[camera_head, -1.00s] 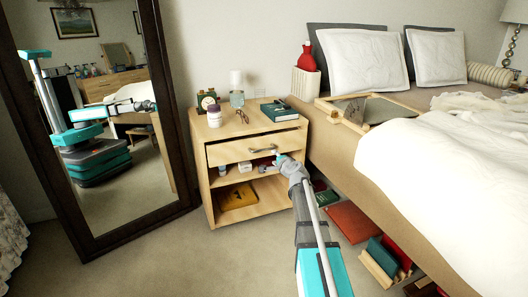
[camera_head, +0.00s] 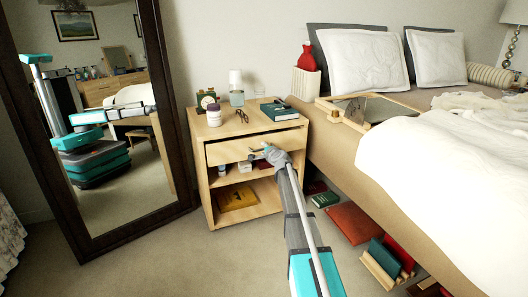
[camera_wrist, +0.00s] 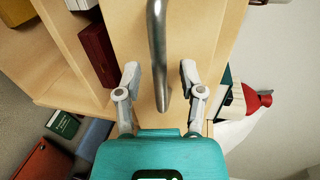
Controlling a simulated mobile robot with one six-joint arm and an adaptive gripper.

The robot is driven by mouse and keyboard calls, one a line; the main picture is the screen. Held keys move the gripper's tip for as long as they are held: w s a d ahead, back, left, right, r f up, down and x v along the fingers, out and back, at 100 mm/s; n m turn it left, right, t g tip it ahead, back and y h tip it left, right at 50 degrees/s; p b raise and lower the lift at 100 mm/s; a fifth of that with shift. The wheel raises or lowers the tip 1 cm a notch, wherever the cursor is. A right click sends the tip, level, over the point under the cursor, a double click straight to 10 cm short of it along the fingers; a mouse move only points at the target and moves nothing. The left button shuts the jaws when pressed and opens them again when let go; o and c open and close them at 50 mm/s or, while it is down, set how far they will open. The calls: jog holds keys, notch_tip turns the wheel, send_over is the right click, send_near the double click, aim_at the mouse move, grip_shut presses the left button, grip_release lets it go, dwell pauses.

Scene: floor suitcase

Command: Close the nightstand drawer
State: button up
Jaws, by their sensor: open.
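The wooden nightstand (camera_head: 204,187) stands between the mirror and the bed. Its drawer (camera_head: 226,153) is partly open, with a dark gap above the front panel. My gripper (camera_head: 265,153) is at the drawer front and hides most of the handle in the head view. In the wrist view the metal handle (camera_wrist: 157,35) runs along the drawer front (camera_wrist: 205,30), and its near end lies between the two open fingers of my gripper (camera_wrist: 160,80). I cannot tell whether a finger touches it.
A jar (camera_head: 214,115), a candle, glasses and a green book (camera_head: 279,111) are on the nightstand top. Small items lie on the shelves below the drawer. The bed (camera_head: 340,150) is close on the right, with books under it. A leaning mirror (camera_head: 110,150) stands left.

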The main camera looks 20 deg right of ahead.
jog(key=shift+w, duration=0.15)
grip_shut()
dwell(0.4)
jog(key=shift+r+x, duration=0.25)
jog(key=shift+x, duration=0.85)
jog(key=shift+r+x, duration=0.2)
jog(key=shift+x, duration=0.9)
jog(key=shift+w+d, duration=0.1)
jog(key=shift+w, duration=0.05)
grip_release()
